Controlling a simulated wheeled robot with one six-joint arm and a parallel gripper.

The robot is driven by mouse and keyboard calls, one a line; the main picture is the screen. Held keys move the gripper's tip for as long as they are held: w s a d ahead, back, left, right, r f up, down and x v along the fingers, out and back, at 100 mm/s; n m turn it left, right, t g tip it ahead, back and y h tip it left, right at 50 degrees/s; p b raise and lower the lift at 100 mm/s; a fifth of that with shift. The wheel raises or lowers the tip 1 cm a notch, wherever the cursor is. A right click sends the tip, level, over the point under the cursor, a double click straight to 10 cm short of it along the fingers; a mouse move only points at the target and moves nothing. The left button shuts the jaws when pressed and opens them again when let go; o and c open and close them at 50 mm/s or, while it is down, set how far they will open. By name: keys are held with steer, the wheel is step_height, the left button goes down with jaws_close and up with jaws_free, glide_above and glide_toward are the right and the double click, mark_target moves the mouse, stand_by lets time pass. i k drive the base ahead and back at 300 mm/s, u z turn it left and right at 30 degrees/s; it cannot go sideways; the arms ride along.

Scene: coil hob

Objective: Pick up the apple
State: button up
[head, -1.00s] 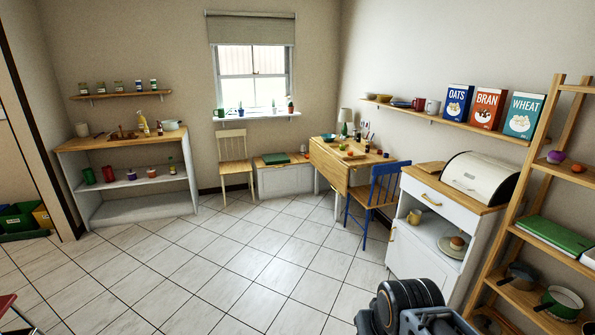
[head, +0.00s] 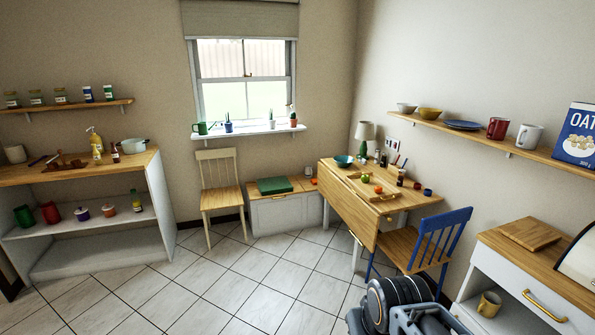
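On the wooden drop-leaf table (head: 340,178) stands a wooden tray or board (head: 388,194) with a small green round fruit (head: 365,178) and a small red-orange round fruit (head: 378,189). Both are too small to tell surely which is an apple. Another small reddish round thing (head: 308,172) sits at the right end of the low bench by the window. Part of my arm shows at the bottom right of the head view; my gripper's fingers are not visible, and the table is well ahead of me.
A blue chair (head: 446,240) stands at the table's near right side, a pale wooden chair (head: 219,190) left of the bench (head: 285,212). A white cabinet (head: 500,290) is at the right, an open shelf unit (head: 95,258) at the left. The tiled floor (head: 240,290) between is clear.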

mark_target(366, 177)
steer(key=z, duration=0.1)
steer(key=i, duration=2.4)
steer(key=z, duration=0.3)
steer(key=i, duration=1.55)
steer(key=z, duration=0.1)
